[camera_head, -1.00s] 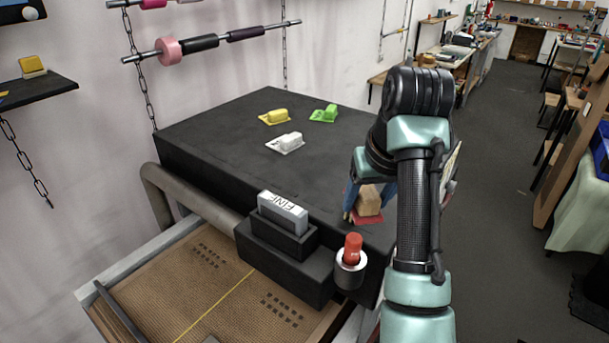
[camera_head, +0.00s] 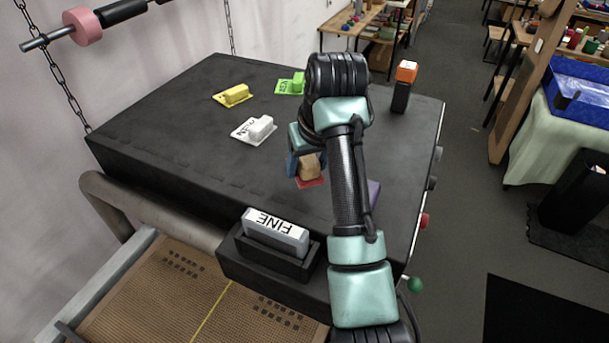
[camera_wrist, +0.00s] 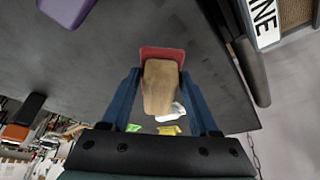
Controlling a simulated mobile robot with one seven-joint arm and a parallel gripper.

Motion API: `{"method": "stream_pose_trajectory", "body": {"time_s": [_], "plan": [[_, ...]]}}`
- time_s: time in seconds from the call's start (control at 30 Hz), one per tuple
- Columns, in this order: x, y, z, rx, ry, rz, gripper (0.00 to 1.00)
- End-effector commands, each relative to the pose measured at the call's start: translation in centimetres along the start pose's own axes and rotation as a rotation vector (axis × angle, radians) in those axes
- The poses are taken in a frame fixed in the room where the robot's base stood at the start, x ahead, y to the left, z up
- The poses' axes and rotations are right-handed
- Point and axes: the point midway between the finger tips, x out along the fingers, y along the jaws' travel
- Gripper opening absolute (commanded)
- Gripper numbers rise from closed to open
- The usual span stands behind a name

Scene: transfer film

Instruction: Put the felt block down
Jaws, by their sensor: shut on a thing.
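The felt block has a wooden grip (camera_head: 311,167) and a red felt base (camera_head: 310,182). In the wrist view its wooden grip (camera_wrist: 158,90) sits between the blue fingers, with the red base (camera_wrist: 163,54) beyond it. My gripper (camera_head: 306,164) is shut on the wooden grip and holds the block with the base downward over the dark machine top (camera_head: 255,175). I cannot tell whether the base touches the top. My arm hides part of the block's surroundings.
White (camera_head: 254,129), yellow (camera_head: 232,95) and green (camera_head: 290,85) pieces lie beyond the block. A grey FINE block (camera_head: 277,232) stands in a dark holder in front. An orange-topped black piece (camera_head: 403,86) stands at the back right. A purple thing (camera_head: 374,192) is right of my arm.

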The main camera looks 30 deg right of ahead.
Motion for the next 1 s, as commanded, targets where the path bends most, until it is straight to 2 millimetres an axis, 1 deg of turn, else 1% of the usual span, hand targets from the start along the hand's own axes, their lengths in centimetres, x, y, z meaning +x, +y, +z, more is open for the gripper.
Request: {"method": "stream_pose_trajectory", "body": {"time_s": [0.17, 0.43, 0.8, 0.83, 0.9, 1.0], "plan": [[1.5, 0.0, 0.6, -0.001, -0.002, 0.000, 0.00], [4.6, 0.0, 1.9, 0.000, -0.001, 0.000, 0.00], [5.2, 0.0, 2.1, -0.001, 0.001, 0.001, 0.00], [5.3, 0.0, 2.1, -0.001, 0.001, 0.001, 0.63], [5.2, 0.0, 2.1, -0.001, 0.001, 0.001, 0.76], [5.2, 0.0, 2.1, -0.001, 0.001, 0.001, 0.91]]}}
